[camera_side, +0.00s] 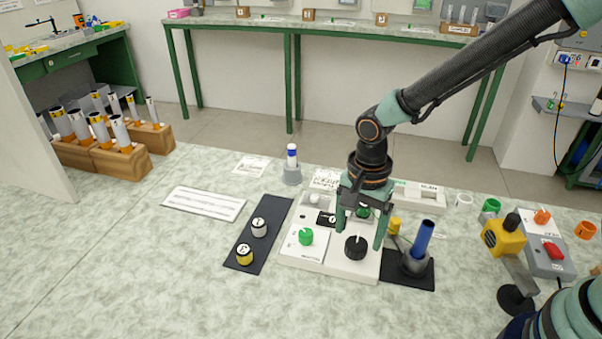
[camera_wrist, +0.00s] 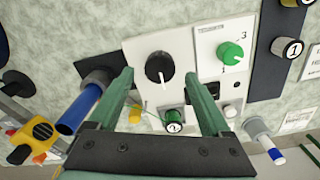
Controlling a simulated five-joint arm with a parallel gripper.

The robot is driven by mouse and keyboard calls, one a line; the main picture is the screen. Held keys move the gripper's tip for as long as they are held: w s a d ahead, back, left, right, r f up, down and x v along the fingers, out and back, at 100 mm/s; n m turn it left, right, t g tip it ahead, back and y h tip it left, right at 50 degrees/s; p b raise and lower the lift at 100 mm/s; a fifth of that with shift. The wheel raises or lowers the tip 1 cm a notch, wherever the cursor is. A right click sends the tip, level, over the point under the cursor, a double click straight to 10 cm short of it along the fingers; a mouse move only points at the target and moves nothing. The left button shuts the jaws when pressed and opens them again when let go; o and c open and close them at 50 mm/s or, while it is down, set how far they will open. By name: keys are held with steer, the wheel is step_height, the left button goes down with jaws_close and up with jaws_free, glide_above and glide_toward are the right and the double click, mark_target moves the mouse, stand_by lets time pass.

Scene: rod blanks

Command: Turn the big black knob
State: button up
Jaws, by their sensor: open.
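The big black knob (camera_side: 356,247) sits at the front right of a white panel (camera_side: 340,269), with a white pointer line on its top. It also shows in the wrist view (camera_wrist: 159,67), where the line points down the picture. My gripper (camera_side: 360,234) is open and points down at the panel. In the wrist view its two green fingertips (camera_wrist: 159,75) appear to the left and right of the knob, with gaps on both sides. I cannot tell whether the tips are down at the knob's height.
A green knob (camera_side: 306,236) is left of the black one. A blue rod (camera_side: 422,240) stands tilted in a holder close on the right. A dark strip (camera_side: 247,246) with two small knobs lies left. A yellow device (camera_side: 503,239) stands further right. The front table is clear.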

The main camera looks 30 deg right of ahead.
mark_target(357, 244)
steer(key=shift+f, duration=1.55)
jaws_close()
